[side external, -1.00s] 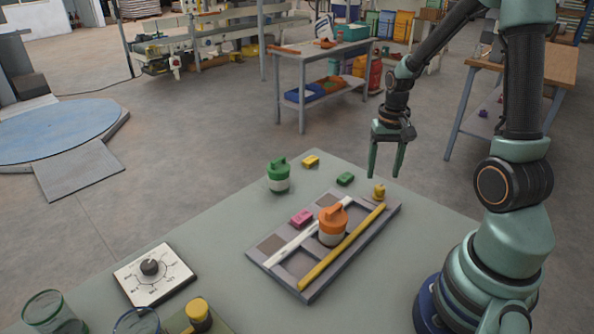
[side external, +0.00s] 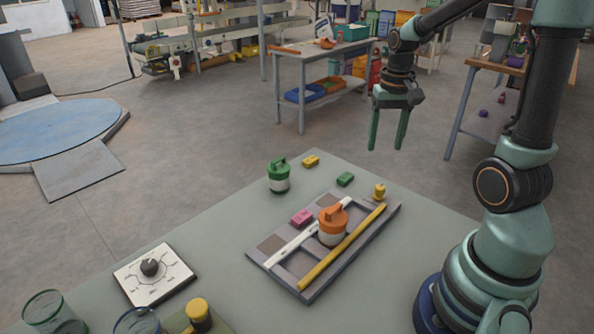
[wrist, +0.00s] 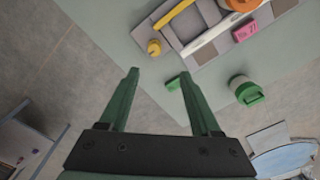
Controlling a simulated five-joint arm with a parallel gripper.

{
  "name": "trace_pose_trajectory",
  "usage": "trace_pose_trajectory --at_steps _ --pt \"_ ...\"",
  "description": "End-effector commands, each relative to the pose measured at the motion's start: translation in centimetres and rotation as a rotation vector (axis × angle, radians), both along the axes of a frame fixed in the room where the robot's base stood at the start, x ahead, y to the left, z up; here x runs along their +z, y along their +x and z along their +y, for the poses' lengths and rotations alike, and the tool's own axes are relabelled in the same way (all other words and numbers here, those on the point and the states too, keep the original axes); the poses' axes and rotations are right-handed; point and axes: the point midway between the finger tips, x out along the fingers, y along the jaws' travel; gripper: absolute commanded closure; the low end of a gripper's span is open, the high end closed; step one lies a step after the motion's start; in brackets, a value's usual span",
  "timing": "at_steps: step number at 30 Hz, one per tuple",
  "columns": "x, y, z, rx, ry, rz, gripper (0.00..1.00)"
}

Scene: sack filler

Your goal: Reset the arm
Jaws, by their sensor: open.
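My gripper (side external: 387,130) is open and empty, held in the air above the far right edge of the table, with its fingers pointing down. In the wrist view my gripper (wrist: 158,82) shows both green fingers apart with nothing between them. Below it on the table (side external: 230,225) are a green block (side external: 345,179) and a yellow knob (side external: 379,191) at the far end of a grey tray (side external: 322,287). No gripper finger touches any object.
The tray carries an orange-lidded jar (side external: 332,232), a pink block (side external: 301,218), a white bar (side external: 283,253) and a yellow bar (side external: 322,268). A green-lidded jar (side external: 278,182) and a yellow block (side external: 311,161) stand behind. A dial plate (side external: 155,280) and glass jars (side external: 48,313) lie front left.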

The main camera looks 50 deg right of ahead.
Motion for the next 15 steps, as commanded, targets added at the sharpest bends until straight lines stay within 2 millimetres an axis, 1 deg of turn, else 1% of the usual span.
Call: trace_pose_trajectory --at_steps 5,7,12,15 --pt "3.0 1.0 4.7 0.192 -0.059 -0.108 0.36" --pt "4.2 1.1 6.9 0.284 -0.083 -0.16 0.36" --pt "6.5 0.6 12.0 0.498 -0.134 -0.287 0.36" --pt "7.3 0.1 14.4 0.601 -0.156 -0.351 0.36"
